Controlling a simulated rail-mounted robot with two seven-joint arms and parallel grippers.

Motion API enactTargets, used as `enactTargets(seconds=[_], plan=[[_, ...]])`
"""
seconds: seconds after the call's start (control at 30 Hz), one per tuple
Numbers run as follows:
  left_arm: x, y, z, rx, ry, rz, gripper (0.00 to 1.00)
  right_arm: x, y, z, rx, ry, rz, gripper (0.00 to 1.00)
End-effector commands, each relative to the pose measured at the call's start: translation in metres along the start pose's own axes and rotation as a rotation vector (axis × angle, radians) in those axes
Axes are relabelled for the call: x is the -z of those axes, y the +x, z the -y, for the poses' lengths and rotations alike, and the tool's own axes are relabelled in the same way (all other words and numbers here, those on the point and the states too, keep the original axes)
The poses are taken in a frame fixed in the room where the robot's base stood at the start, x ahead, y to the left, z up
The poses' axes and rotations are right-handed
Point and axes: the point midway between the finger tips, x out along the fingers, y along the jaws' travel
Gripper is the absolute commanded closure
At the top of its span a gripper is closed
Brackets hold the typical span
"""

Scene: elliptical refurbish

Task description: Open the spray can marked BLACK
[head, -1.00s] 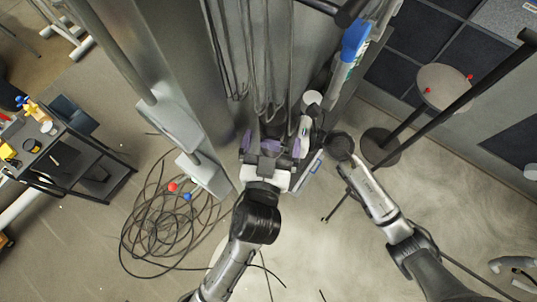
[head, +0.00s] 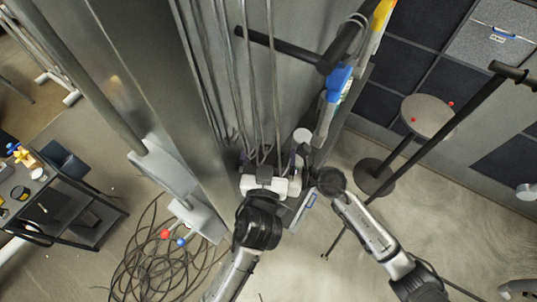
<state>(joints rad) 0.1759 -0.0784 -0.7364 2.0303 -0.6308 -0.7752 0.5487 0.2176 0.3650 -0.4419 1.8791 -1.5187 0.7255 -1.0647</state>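No can with a readable BLACK label shows. A small white round-topped object (head: 302,136), perhaps a can or its cap, stands between the grippers; I cannot tell its label. My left gripper (head: 265,168) points away from me among the hanging cables, just left of that object; its fingers are mostly hidden. My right gripper (head: 305,154) is turned left, close beside or below the white object. Its fingers are too small and overlapped to show whether they touch it.
Grey metal columns and hanging cables (head: 240,80) crowd the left gripper. A blue-and-white item (head: 338,85) and a yellow one (head: 380,15) line the right column. A round stool (head: 427,115) stands right. Coiled cable (head: 160,260) lies on the floor; a black cart (head: 65,200) stands left.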

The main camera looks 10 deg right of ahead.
Motion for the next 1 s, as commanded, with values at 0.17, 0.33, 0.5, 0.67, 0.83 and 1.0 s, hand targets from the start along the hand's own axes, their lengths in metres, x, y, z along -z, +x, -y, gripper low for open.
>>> enactTargets(seconds=[0.17,0.33,0.5,0.67,0.83,1.0], plan=[[0.0001,-0.0002,-0.0001,0.000,0.000,0.000,0.21,-0.0012,0.0001,0.0001,0.000,-0.001,0.002,0.80],[-0.0003,-0.0004,-0.0008,-0.002,-0.001,0.001,0.37,-0.0015,0.0004,0.0000,0.000,-0.001,0.003,0.80],[-0.0010,-0.0007,-0.0021,-0.005,-0.003,0.003,0.53,-0.0023,0.0009,-0.0003,-0.001,-0.002,0.005,0.80],[0.0003,-0.0002,-0.0001,-0.001,0.000,0.000,0.61,-0.0031,0.0014,-0.0006,-0.002,-0.002,0.007,0.80],[-0.0004,-0.0003,-0.0007,-0.002,-0.001,0.001,0.61,-0.0036,0.0017,-0.0008,-0.003,-0.003,0.008,0.80],[-0.0008,-0.0003,-0.0009,-0.002,-0.001,0.002,0.61,-0.0040,0.0018,-0.0010,-0.003,-0.003,0.008,0.80]])
